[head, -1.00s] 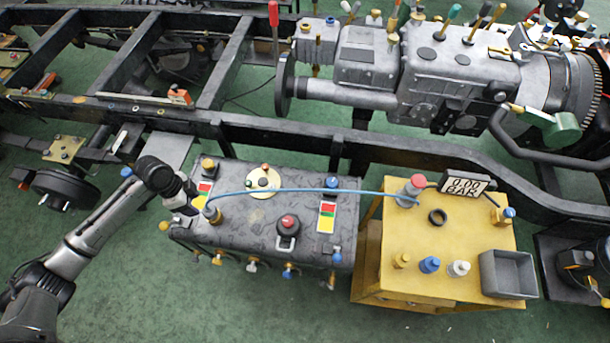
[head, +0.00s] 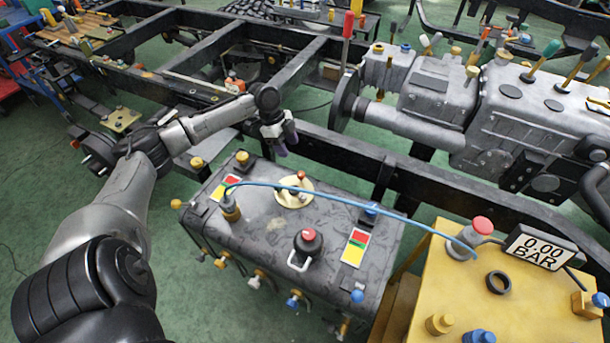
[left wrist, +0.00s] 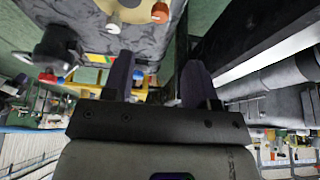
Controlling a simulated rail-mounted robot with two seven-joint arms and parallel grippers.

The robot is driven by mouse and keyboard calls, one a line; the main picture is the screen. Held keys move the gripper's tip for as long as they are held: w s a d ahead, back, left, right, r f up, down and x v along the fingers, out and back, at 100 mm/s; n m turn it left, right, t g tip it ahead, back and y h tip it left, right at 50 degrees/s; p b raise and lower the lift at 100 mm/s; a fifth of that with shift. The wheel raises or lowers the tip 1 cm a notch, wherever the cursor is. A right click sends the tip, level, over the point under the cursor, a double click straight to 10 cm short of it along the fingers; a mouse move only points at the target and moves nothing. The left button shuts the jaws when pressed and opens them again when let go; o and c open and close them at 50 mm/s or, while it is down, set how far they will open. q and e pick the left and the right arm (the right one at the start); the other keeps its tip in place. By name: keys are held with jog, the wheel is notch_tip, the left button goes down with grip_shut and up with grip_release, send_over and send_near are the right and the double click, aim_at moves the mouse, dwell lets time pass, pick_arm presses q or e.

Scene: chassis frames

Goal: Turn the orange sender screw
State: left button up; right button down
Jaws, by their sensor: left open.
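The orange sender screw (head: 301,175) stands on a round cream plate (head: 292,194) on top of the dark grey tank (head: 265,230). In the left wrist view the orange screw (left wrist: 160,12) and the cream plate (left wrist: 128,10) show at the top edge, beyond my fingers. My left gripper (head: 283,143) is above the tank's far edge, behind the screw in the picture and apart from it. Its two dark fingers also show in the left wrist view (left wrist: 158,82), spread with nothing between them. My right gripper is not in view.
A blue hose (head: 330,198) arches over the tank from a brass fitting (head: 231,205) to the yellow stand (head: 425,285). A red-topped black cap (head: 308,243) is in front of the plate. The gauge (head: 540,247) reads 0.00 BAR. A black chassis rail (head: 335,155) runs behind the tank.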

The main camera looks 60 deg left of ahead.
aim_at(301, 173)
pick_arm(q)
jog(key=b+x, duration=0.4)
jog(key=x, duration=0.7)
jog(key=shift+f, duration=0.2)
